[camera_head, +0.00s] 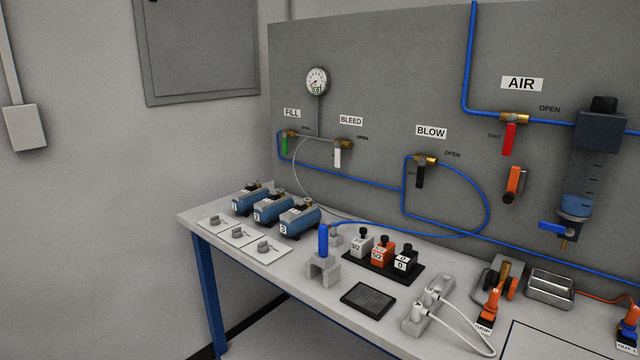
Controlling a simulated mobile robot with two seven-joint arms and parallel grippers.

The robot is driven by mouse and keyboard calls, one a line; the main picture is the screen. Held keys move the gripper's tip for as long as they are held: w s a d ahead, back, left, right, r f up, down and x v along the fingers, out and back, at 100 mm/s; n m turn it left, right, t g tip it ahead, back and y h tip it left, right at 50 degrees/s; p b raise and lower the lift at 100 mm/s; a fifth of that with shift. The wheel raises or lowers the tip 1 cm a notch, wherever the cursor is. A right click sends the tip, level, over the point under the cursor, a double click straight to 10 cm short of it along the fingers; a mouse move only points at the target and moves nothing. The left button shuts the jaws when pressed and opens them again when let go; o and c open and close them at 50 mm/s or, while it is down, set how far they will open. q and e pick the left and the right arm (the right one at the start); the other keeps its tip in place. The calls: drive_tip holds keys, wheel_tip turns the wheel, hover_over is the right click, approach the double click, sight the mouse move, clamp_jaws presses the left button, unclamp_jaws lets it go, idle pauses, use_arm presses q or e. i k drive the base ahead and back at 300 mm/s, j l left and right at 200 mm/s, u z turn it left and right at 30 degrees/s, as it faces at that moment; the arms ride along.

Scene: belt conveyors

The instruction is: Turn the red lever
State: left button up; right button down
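The red lever (509,140) hangs straight down from a brass valve (514,118) on the blue pipe, on the grey wall panel at the upper right. The AIR label (522,84) is above it. Small "OPEN" lettering (549,109) is to the upper right of the valve, and small "SHUT" lettering (494,136) is just left of the lever. Nothing touches the lever. Neither of my grippers is in view.
An orange and black part (514,185) is mounted below the red lever, and a filter bowl (579,185) hangs to its right. Green (285,145), white (337,157) and black (420,176) levers are farther left. The bench (335,304) below holds cylinders, blocks and hoses.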

sight(513, 119)
drive_tip(key=z, duration=1.05)
drive_tip(key=i+j+z, duration=0.1)
drive_tip(key=j, duration=0.2)
drive_tip(key=i+j+z, duration=0.1)
drive_tip(key=j, duration=0.25)
drive_tip(key=j+z, duration=0.1)
drive_tip(key=j, duration=0.25)
drive_tip(key=i, duration=0.05)
